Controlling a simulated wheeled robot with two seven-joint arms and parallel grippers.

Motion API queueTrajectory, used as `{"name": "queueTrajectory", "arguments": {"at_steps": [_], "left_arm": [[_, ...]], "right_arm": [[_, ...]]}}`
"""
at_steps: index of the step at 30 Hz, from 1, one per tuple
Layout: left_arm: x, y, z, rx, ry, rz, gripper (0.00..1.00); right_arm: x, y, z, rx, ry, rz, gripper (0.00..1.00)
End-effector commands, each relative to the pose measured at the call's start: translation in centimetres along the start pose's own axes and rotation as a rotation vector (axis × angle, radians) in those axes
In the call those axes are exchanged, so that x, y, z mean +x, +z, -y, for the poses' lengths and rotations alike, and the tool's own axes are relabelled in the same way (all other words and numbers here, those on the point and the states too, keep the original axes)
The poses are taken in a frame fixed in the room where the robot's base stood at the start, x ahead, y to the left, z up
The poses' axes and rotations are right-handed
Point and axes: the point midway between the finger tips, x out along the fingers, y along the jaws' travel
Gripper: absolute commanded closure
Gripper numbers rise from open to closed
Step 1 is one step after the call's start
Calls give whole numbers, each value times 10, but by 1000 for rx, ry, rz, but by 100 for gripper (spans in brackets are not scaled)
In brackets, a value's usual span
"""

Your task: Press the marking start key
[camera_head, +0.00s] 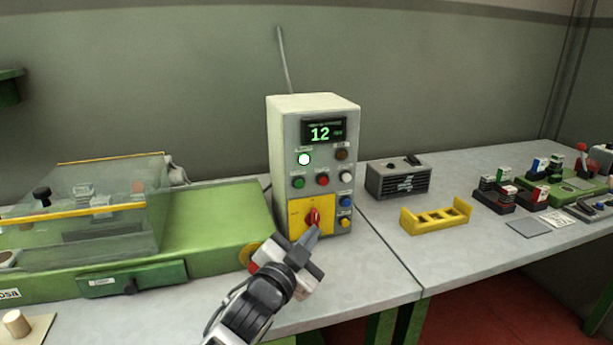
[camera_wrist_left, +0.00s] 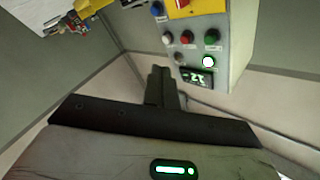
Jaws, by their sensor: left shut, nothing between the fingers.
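The pale control box (camera_head: 286,160) stands on the bench with a display (camera_head: 323,131) reading 12. Its front carries a lit white-green lamp (camera_head: 304,159), a brown button (camera_head: 341,154), a green button (camera_head: 299,183), a red button (camera_head: 322,179), a white button (camera_head: 345,175), a blue button (camera_head: 345,202), a yellow button (camera_head: 344,222) and a red rotary knob (camera_head: 312,217) on a yellow plate. Their labels are too small to read, so I cannot tell which is marking start. My left gripper (camera_head: 312,236) is shut and empty, low before the box. In the left wrist view its fingers (camera_wrist_left: 160,87) point toward the upside-down box.
A green machine (camera_head: 225,215) with a clear cover (camera_head: 115,205) stands left of the box. A grey vented unit (camera_head: 398,180), a yellow rack (camera_head: 435,216) and several stamp-like blocks (camera_head: 497,193) lie to the right. Bare bench shows right of the box.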

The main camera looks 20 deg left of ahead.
Motion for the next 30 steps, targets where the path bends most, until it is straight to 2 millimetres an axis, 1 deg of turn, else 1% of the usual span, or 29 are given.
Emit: {"name": "queueTrajectory", "arguments": {"at_steps": [1, 4, 7, 14, 18, 22, 30], "left_arm": [[7, -9, 8, 20, -12, -20, 100], [14, -18, 15, 42, -27, -41, 100], [16, -21, 18, 50, -32, -49, 100], [16, -21, 18, 50, -32, -49, 100], [18, -20, 19, 50, -32, -49, 100], [24, -14, 24, 53, -32, -49, 100], [51, 3, 45, 54, -33, -50, 100]], "right_arm": [[0, 0, 0, 0, 1, 0, 45], [-1, 0, 0, 0, 1, 0, 45], [-1, 1, 0, 3, 1, 3, 45], [-2, 3, 2, 10, 0, 7, 45], [-1, 4, 2, 11, 0, 7, 45], [1, 7, 2, 11, 0, 8, 45], [6, 10, 4, 13, -6, 1, 45]]}}
